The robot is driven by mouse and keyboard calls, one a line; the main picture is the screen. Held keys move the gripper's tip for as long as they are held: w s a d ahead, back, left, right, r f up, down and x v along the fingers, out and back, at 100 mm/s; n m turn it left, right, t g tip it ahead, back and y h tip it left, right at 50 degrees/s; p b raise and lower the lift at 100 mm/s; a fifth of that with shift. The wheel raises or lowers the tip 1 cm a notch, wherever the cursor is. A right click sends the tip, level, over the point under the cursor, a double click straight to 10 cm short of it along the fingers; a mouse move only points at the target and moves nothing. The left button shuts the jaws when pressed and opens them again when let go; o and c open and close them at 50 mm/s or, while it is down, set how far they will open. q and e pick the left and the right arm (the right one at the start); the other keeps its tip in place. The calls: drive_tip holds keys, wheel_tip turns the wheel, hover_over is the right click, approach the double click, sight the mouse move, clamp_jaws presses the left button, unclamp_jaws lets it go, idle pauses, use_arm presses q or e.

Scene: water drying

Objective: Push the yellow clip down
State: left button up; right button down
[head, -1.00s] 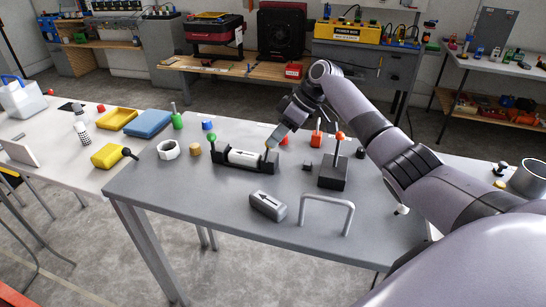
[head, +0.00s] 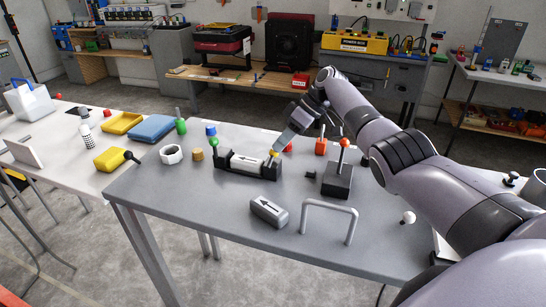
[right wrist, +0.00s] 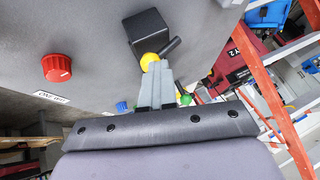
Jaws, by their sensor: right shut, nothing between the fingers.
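The yellow clip (head: 274,154) is a small piece at the right end of the black holder (head: 232,168), which carries a white cylinder (head: 245,162). My right gripper (head: 279,149) is shut and empty, its tips right at the clip from above and behind. In the right wrist view the closed fingers (right wrist: 157,66) point at a round yellow piece (right wrist: 149,60) beside a black block (right wrist: 148,27) and a dark rod. The tips overlap its lower edge; I cannot tell whether they touch it. My left gripper is not in view.
A black block with a red-tipped lever (head: 337,178) stands right of the holder. A grey block with an arrow (head: 268,211) and a grey U-shaped handle (head: 328,212) are in front. A green knob (head: 213,142) is at the holder's left end. The table's front left is clear.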

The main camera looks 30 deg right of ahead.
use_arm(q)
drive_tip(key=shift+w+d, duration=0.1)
use_arm(e)
drive_tip(key=shift+d+f, duration=0.1)
drive_tip(key=shift+f, duration=0.15)
idle(0.3)
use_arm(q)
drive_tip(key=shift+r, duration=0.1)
use_arm(e)
drive_tip(key=shift+r, duration=0.1)
